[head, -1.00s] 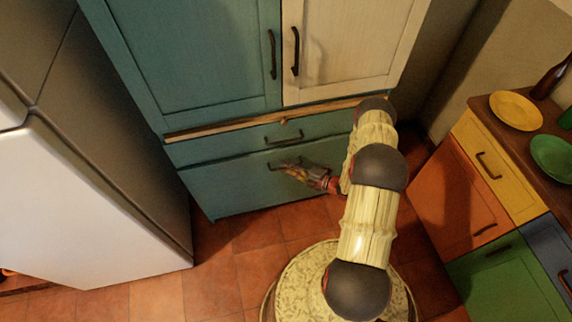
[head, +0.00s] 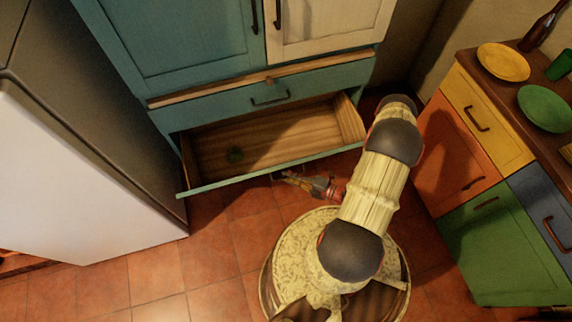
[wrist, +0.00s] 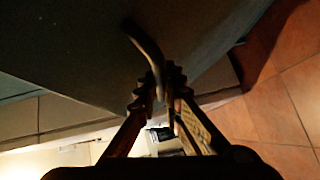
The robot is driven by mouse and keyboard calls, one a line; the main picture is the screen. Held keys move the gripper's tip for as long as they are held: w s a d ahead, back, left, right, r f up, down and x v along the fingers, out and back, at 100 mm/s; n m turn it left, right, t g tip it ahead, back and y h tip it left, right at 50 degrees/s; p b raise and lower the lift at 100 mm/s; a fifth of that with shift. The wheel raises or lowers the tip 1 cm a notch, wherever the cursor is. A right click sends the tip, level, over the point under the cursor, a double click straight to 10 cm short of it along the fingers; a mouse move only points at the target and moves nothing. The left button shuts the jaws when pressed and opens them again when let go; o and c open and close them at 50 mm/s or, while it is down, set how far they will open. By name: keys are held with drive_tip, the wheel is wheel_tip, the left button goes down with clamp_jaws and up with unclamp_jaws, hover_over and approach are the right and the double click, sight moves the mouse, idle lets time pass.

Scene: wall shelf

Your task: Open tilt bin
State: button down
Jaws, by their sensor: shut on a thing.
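The tilt bin (head: 285,177) is the lower teal front of the cabinet. It stands well out from the cabinet, and its wooden inside shows in the head view. A small dark green thing lies inside it. My gripper (head: 284,176) is at the front's outer face, at its handle. In the wrist view my gripper (wrist: 163,92) has its fingers closed around the dark curved handle (wrist: 143,42). The handle is partly hidden between the fingertips.
A closed teal drawer (head: 320,84) sits above the bin, under closed cupboard doors. A white fridge (head: 90,190) stands at left. At right is a colourful cabinet (head: 465,150) with plates on top. Tiled floor (head: 225,245) is bare at lower left.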

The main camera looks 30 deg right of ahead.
drive_tip(key=shift+s+a+f+b, duration=0.25)
drive_tip(key=shift+s+f, duration=0.3)
drive_tip(key=shift+s, duration=0.2)
drive_tip(key=shift+s+a+f+b, duration=0.2)
drive_tip(key=shift+s+f, duration=0.35)
drive_tip(key=shift+s, duration=0.2)
drive_tip(key=c, duration=2)
unclamp_jaws()
drive_tip(key=shift+o, duration=0.4)
drive_tip(key=shift+d, duration=0.1)
drive_tip(key=v, duration=1.2)
